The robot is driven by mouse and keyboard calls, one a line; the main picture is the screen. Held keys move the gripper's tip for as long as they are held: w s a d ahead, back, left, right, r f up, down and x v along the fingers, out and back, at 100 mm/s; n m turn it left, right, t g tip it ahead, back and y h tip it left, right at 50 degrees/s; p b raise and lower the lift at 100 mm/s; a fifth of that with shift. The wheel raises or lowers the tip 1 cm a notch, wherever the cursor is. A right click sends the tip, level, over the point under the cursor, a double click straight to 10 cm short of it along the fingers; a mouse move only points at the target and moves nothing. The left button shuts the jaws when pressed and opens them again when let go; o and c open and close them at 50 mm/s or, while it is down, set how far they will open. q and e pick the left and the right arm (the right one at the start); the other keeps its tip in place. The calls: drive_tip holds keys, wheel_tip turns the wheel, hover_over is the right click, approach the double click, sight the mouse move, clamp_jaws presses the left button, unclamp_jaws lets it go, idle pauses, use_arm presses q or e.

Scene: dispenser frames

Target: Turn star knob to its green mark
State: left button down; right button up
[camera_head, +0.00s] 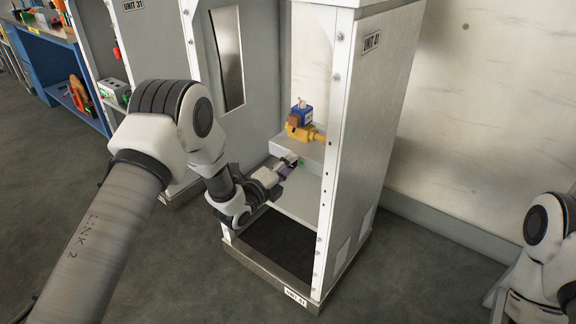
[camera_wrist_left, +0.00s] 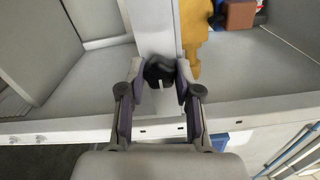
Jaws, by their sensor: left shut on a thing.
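The black star knob (camera_wrist_left: 159,69) shows between the fingertips in the left wrist view, in front of a pale upright post. My left gripper (camera_wrist_left: 161,75) is shut on it, one finger on each side. In the head view my left gripper (camera_head: 288,167) reaches into the open white cabinet (camera_head: 375,130) at the shelf's front; the knob is mostly hidden there by the fingers. A small green patch (camera_head: 301,162) shows just beyond the fingertips; I cannot tell whether it is the mark. The knob's pointing direction is unclear. My right arm shows at the right edge, its gripper out of view.
A yellow fitting (camera_head: 301,132) with a blue box (camera_head: 301,115) sits on the shelf behind the gripper. Cabinet side panels stand close on both sides. A blue workbench (camera_head: 50,60) is far left.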

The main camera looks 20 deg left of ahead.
use_arm(q)
drive_tip(key=c, duration=0.8)
unclamp_jaws()
drive_tip(key=v, duration=1.2)
